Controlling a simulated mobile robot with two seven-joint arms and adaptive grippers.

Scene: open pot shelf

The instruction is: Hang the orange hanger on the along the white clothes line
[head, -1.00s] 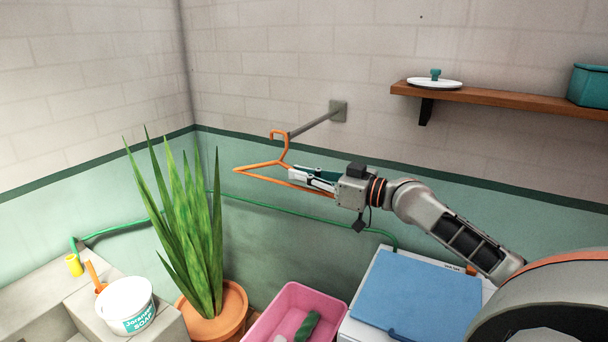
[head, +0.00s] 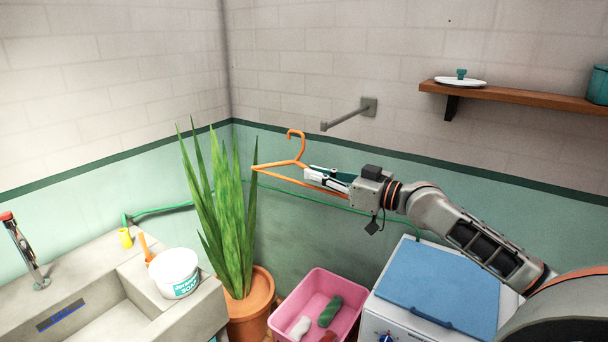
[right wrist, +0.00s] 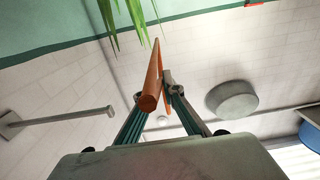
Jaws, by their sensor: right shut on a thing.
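The orange hanger (head: 277,167) is held in the air by my right gripper (head: 309,176), which is shut on its body. Its hook (head: 297,140) points up, and the bar slopes down to the right behind the gripper. In the right wrist view the hanger (right wrist: 151,92) runs between the fingers (right wrist: 155,98) and away from them. I cannot make out a white clothes line. A grey wall rod (head: 345,116) juts out to the upper right of the hook, apart from it in the picture. The rod also shows in the right wrist view (right wrist: 65,118). My left gripper is not in view.
A tall plant (head: 225,215) in an orange pot stands close to the hanger's left end. Below are a pink basin (head: 352,308) with items and a white machine with a blue lid (head: 440,287). A wooden shelf (head: 530,96) is at upper right; a sink (head: 75,265) is at left.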

